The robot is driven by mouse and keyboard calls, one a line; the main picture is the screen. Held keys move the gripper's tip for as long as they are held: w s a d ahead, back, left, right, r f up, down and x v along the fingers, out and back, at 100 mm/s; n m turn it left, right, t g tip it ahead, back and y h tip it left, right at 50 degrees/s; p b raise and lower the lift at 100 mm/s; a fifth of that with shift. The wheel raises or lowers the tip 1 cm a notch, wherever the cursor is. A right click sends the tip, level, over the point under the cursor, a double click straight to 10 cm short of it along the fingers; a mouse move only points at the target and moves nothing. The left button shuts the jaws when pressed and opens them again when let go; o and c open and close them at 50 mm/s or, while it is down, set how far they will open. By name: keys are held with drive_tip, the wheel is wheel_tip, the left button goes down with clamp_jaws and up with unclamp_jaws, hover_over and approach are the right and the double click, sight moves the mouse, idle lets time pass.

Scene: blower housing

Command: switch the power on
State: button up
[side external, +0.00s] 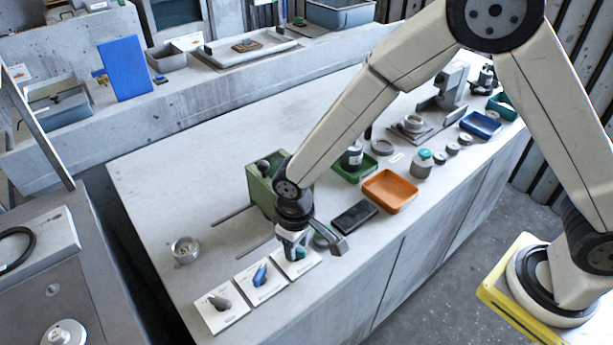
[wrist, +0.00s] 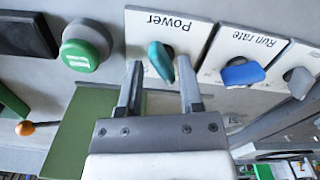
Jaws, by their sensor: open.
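The Power switch is a teal knob (wrist: 160,62) on a white plate (wrist: 200,32) lettered "Power" in the wrist view. The knob stands tilted slightly from the plate's vertical. My gripper (wrist: 159,64) is open, with one finger on each side of the knob's lower end. The right finger is close to the knob; a gap shows at the left one. I cannot tell if either touches. In the side external view my gripper (side external: 294,250) is down over the rightmost white plate (side external: 306,266), and covers most of the knob.
A blue Run rate knob (wrist: 243,74) and a grey knob (wrist: 299,80) sit on neighbouring plates. A round green button (wrist: 84,46) is on the other side. A green housing (side external: 262,190) stands close behind my gripper. A black flat block (side external: 355,216) and orange tray (side external: 390,190) lie right.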

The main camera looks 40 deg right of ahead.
drive_tip(key=n, duration=0.3)
drive_tip(key=shift+a+r+n, duration=0.15)
drive_tip(key=shift+n, duration=0.15)
drive_tip(key=shift+f, duration=0.7)
clamp_jaws()
